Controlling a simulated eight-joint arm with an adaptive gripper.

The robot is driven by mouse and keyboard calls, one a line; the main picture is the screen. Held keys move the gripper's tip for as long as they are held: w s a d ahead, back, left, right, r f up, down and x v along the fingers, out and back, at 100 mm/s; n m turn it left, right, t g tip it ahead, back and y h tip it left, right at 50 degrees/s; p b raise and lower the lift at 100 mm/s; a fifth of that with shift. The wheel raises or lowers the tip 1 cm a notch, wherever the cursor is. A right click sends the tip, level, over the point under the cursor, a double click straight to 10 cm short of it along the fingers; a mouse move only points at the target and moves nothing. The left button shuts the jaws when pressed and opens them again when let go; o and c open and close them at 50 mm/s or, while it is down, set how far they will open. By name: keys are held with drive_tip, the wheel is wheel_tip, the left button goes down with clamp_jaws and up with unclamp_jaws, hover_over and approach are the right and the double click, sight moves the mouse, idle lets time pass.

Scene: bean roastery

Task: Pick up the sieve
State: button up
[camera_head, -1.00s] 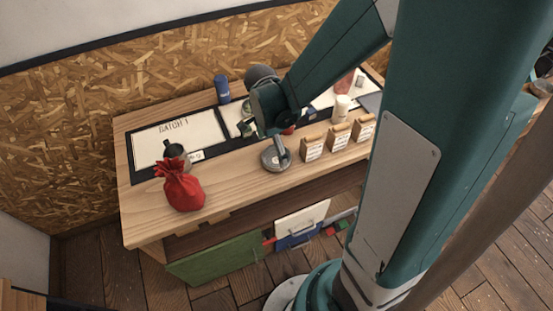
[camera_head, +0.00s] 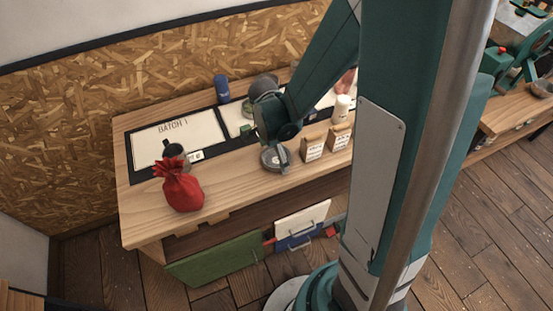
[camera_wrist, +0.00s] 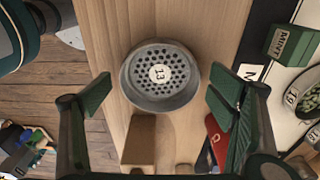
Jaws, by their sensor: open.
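The sieve (camera_head: 271,160) is a round grey dish with a perforated face, lying on the wooden counter near its front edge. In the wrist view the sieve (camera_wrist: 160,76) shows a white label reading 13 and lies flat between and slightly ahead of my fingers. My gripper (camera_wrist: 160,97) is open, with one green-padded finger on each side of the sieve and clear gaps to both. In the head view my gripper (camera_head: 280,152) hangs over the sieve, hiding part of it. I cannot tell the height left between them.
Paper bags (camera_head: 313,148) stand close right of the sieve. Green MINT box (camera_wrist: 292,45) lies beyond one finger.

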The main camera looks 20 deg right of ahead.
sight(276, 160)
drive_tip(key=c, duration=1)
drive_tip(key=shift+r, duration=0.1)
drive_tip(key=shift+r+p, duration=0.8)
drive_tip(key=shift+r, duration=4.1)
